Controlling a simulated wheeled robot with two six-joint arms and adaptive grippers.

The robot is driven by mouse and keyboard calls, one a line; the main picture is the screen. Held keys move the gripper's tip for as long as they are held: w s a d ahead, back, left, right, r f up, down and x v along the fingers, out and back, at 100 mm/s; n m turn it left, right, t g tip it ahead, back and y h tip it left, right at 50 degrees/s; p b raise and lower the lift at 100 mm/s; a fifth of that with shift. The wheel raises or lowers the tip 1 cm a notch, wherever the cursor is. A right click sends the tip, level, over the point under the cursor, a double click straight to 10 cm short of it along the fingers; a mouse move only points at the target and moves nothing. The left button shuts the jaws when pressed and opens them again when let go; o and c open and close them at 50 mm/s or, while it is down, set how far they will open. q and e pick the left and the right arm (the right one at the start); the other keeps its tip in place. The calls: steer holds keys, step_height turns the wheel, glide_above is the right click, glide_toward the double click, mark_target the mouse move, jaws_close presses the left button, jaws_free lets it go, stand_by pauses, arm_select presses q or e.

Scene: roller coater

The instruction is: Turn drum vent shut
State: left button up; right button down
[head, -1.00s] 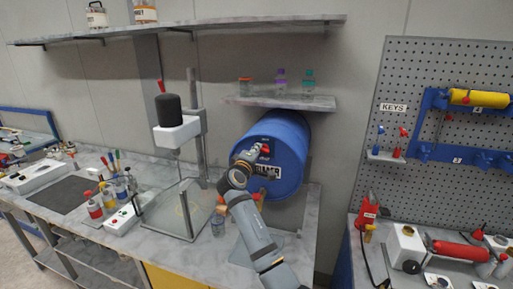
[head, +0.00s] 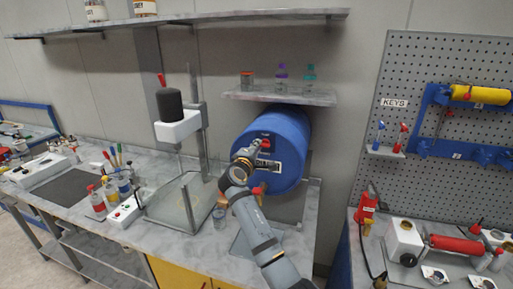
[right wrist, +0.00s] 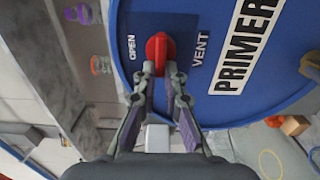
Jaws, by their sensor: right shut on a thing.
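The blue drum (head: 295,140) lies on its side at the back of the bench, its round face toward me. Its red vent handle (right wrist: 160,48) sits on the drum face between the words OPEN and VENT in the right wrist view. In that view its long side runs up and down the picture. My right gripper (right wrist: 158,78) is shut on the near end of the handle, with a finger on each side. In the head view the right gripper (head: 257,150) is at the upper part of the drum face. My left gripper is not in view.
A shelf with bottles (head: 280,96) hangs above the drum. A stand with a black cylinder (head: 169,103) is to the left. A pegboard (head: 445,130) is to the right.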

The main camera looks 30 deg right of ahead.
steer(key=c, duration=1.4)
jaws_free()
steer(key=shift+d+r, duration=0.1)
steer(key=shift+r, duration=0.05)
steer(key=shift+c, duration=0.2)
steer(key=v, duration=0.7)
